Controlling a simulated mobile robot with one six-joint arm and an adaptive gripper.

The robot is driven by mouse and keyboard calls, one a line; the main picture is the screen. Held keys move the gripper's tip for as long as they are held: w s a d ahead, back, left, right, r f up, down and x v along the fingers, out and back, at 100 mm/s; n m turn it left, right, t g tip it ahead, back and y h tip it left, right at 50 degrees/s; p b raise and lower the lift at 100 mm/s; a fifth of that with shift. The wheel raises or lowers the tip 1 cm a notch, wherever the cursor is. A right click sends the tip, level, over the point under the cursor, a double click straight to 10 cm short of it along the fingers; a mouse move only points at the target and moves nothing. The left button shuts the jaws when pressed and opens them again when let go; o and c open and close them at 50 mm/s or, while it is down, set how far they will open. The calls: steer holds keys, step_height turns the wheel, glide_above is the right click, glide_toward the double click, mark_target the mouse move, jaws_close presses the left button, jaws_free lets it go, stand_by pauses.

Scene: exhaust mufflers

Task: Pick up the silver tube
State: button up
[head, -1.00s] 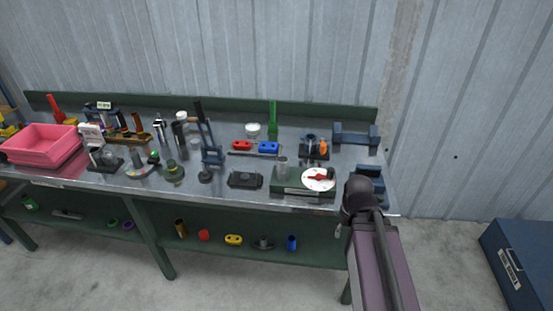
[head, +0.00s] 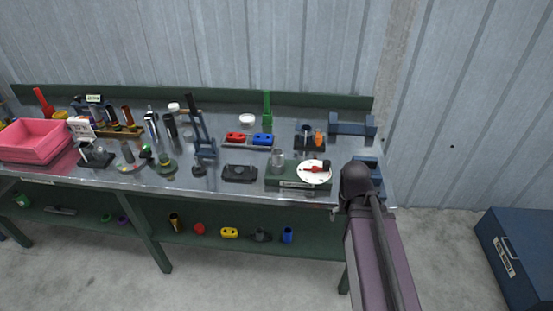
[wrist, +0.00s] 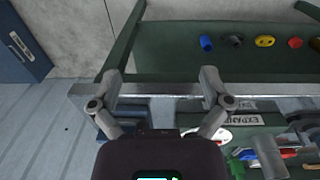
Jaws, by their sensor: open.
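A silver tube (head: 277,158) stands upright on a green box-shaped device on the bench, left of its white dial. A silver cylinder, apparently the same tube, shows at the lower right of the wrist view (wrist: 268,155). Other slim silver tubes (head: 152,122) stand further left on the bench. My gripper (wrist: 160,84) is open and empty in the wrist view, its fingers spread over the bench's front edge. The tube lies to the right of the fingers there, apart from them. In the head view my arm hides the gripper.
The metal bench (head: 225,188) is crowded with fixtures, red and blue blocks (head: 236,137) and a pink bin (head: 35,138). Its lower shelf (head: 205,245) holds small coloured parts. A blue chest (head: 512,258) stands on the floor at right. A corrugated wall closes the back.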

steer(key=w+a+r+m+t+h+b, duration=0.1)
steer(key=w+a+r+m+t+h, duration=0.25)
steer(key=w+a, duration=0.55)
steer(key=w+a+r+m+t+h+b, duration=0.1)
steer(key=w+a+r+m+t+h, duration=0.15)
steer(key=w+a+h, duration=0.65)
steer(key=s+a+r+m+t+y, duration=0.1)
steer(key=a+r+m+t+y, duration=0.2)
steer(key=a, duration=1.1)
steer(key=shift+s+r, duration=0.15)
steer(key=shift+s, duration=0.15)
steer(key=b, duration=0.3)
glide_toward(277, 151)
steer(key=x, duration=0.3)
steer(key=shift+d+f, duration=0.25)
steer(key=shift+d, duration=0.1)
steer(key=shift+w+d+f, duration=0.1)
steer(key=shift+w+d, duration=0.3)
